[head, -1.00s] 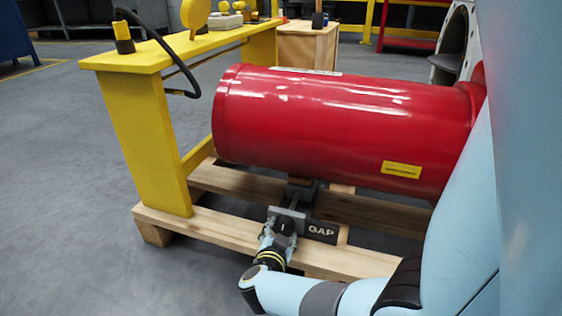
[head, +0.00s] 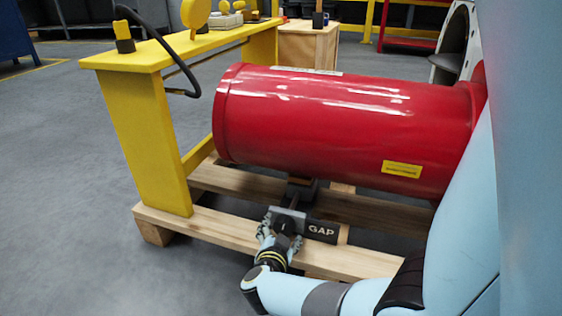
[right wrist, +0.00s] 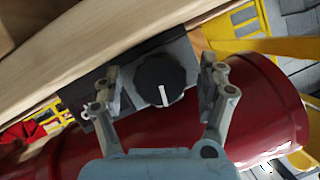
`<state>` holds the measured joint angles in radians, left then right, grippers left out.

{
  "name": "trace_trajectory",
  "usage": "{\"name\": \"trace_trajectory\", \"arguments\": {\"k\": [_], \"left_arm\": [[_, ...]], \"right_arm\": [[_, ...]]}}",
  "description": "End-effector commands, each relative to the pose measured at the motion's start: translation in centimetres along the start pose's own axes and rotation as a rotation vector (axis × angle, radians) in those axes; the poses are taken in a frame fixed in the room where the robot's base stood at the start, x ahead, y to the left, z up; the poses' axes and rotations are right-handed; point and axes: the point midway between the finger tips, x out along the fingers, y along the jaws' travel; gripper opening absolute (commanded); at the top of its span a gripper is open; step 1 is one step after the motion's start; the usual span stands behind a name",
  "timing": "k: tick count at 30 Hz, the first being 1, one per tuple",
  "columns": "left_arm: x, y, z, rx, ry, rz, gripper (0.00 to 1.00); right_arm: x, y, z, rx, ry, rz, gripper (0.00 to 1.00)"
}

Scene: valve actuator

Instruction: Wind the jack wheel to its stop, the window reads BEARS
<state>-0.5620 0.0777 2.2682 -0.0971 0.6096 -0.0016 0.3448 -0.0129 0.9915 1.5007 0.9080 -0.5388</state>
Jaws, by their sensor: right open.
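The jack wheel (right wrist: 160,80) is a dark round knob with a white index line, on a dark jack body (right wrist: 185,52) under the red cylinder (head: 340,125). The window beside the jack reads GAP (head: 321,230) in the head view. My right gripper (right wrist: 158,92) is open, with one finger on each side of the wheel; a small space shows between the fingers and the wheel. In the head view my right gripper (head: 280,232) reaches the jack from the front. My left gripper is not in view.
The jack stands between the beams of a wooden pallet (head: 220,228). A yellow bench frame (head: 150,140) with a black hose (head: 165,50) stands at the left. Grey floor at the left front is clear.

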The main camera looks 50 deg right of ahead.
Motion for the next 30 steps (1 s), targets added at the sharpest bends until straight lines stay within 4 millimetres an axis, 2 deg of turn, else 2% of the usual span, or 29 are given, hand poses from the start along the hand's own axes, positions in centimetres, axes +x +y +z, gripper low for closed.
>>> {"name": "trace_trajectory", "arguments": {"k": [5, 12, 16, 20, 27, 30], "left_arm": [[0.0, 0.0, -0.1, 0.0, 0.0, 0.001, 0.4], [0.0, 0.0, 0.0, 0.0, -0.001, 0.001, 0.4], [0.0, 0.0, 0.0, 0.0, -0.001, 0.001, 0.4], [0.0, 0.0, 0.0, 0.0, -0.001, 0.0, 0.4], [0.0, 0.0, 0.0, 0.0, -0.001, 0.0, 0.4], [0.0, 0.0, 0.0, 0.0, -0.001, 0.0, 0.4]], "right_arm": [[-1.0, 0.1, 0.1, 0.0, -0.002, 0.001, 0.75], [-5.2, 0.1, 0.1, 0.001, -0.002, 0.001, 0.75], [-6.8, 0.1, 0.1, 0.001, -0.002, 0.001, 0.75], [-7.5, 0.0, 0.0, 0.0, 0.0, 0.0, 0.75], [-7.5, 0.0, 0.0, -0.001, 0.0, 0.0, 0.75], [-7.6, -0.1, -0.7, -0.004, 0.015, -0.025, 0.75]]}}
